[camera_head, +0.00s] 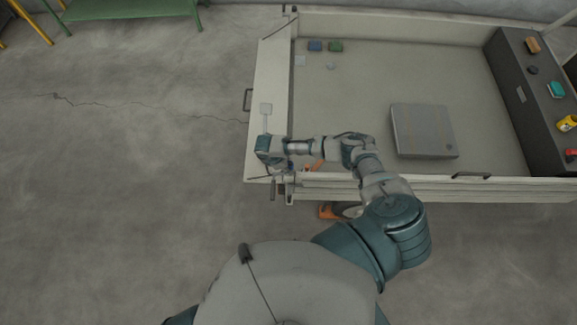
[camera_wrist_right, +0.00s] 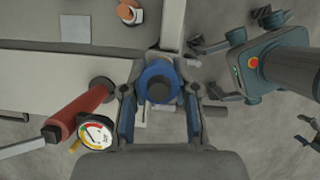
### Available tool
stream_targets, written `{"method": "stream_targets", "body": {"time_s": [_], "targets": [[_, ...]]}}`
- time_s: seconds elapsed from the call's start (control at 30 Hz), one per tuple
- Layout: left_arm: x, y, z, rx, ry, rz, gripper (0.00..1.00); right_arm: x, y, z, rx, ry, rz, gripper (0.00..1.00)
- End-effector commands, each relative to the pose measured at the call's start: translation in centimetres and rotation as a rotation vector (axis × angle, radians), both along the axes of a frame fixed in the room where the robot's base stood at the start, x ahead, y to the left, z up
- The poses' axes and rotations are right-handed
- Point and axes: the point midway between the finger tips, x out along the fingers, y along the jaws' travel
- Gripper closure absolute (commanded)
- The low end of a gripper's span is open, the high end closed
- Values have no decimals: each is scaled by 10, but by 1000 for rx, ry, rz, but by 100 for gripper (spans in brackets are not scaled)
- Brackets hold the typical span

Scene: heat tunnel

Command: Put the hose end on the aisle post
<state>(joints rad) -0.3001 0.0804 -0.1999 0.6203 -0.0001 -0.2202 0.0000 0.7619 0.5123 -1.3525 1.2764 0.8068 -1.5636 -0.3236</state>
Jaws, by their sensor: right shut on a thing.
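My right gripper (camera_head: 281,190) is at the near left corner of the pale bench, pointing down. In the wrist view the right gripper (camera_wrist_right: 160,112) is shut on a blue round piece with a dark centre (camera_wrist_right: 160,82), which looks like the hose end. The piece sits between both fingers. The rest of the hose cannot be made out. I cannot pick out the aisle post for certain. My left gripper does not show in the head view.
A red cylinder (camera_wrist_right: 82,110) and a dial gauge (camera_wrist_right: 95,132) are close left of the gripper. A grey box (camera_head: 423,130) lies in the tray. An orange thing (camera_head: 327,211) shows beside the bench front.

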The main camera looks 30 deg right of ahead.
Motion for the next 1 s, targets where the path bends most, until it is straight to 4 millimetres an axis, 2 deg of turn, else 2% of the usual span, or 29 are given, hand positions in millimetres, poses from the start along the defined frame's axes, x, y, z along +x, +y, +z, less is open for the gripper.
{"method": "stream_targets", "body": {"time_s": [0.47,0.5,0.57,0.6,0.87,1.0], "targets": [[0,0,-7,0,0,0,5,0,-1,-13,-2,0,-1,100],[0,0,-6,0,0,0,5,0,-1,-12,-2,0,-1,61],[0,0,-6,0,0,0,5,0,-1,-12,-2,0,-1,46],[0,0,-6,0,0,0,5,0,-1,-12,-2,0,-1,42],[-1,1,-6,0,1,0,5,0,0,-11,-1,0,-1,42],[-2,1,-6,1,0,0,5,2,4,-2,1,0,0,42]]}}
